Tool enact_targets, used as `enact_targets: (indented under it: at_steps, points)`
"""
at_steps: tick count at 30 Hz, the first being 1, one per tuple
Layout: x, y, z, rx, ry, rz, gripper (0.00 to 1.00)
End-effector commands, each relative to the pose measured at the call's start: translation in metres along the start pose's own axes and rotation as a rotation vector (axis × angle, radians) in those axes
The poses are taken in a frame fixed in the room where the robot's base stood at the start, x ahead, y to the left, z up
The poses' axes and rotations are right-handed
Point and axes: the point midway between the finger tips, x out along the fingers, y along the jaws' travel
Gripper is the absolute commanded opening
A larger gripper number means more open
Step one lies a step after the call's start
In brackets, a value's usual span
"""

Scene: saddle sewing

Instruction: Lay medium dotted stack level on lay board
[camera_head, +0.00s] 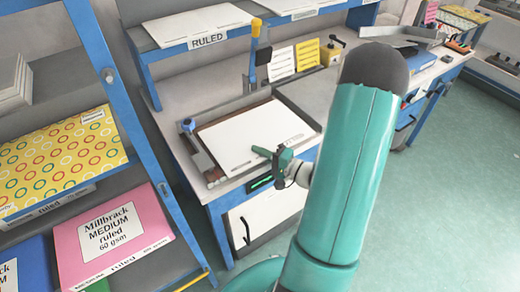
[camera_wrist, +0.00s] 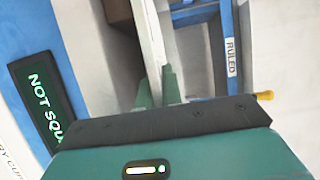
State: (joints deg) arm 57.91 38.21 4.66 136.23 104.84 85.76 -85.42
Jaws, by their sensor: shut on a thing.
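A white paper stack (camera_head: 245,138) is over the lay board (camera_head: 299,105), a tray with dark raised edges on the bench. Faint print shows near the stack's right corner; I cannot make out dots. My gripper (camera_head: 273,154) is at the stack's front edge, shut on it. In the wrist view the green fingers (camera_wrist: 157,92) stand either side of the stack's pale edge (camera_wrist: 150,40). I cannot tell whether the stack's underside rests fully on the board.
A display (camera_wrist: 48,100) beginning "NOT SQU" is on the blue bench front. A "RULED" shelf (camera_head: 208,40) with paper is behind. Racks at left hold a yellow ringed pack (camera_head: 65,160) and a pink "MEDIUM ruled" pack (camera_head: 112,235). Green floor (camera_head: 440,200) is clear at right.

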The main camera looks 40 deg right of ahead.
Motion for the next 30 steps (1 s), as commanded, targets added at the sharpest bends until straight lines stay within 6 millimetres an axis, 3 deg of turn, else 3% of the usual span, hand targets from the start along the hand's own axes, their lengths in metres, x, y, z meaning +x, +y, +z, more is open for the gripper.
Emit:
enact_targets:
  at_steps: [5, 10, 22, 30]
  points:
    - [0.000, -0.001, 0.000, -0.002, -0.001, -0.002, 0.00]
    - [0.000, -0.001, 0.000, -0.001, -0.001, -0.002, 0.33]
    - [-0.008, 0.000, -0.001, 0.000, 0.001, 0.001, 0.33]
    - [-0.058, 0.000, -0.001, 0.001, 0.005, 0.001, 0.33]
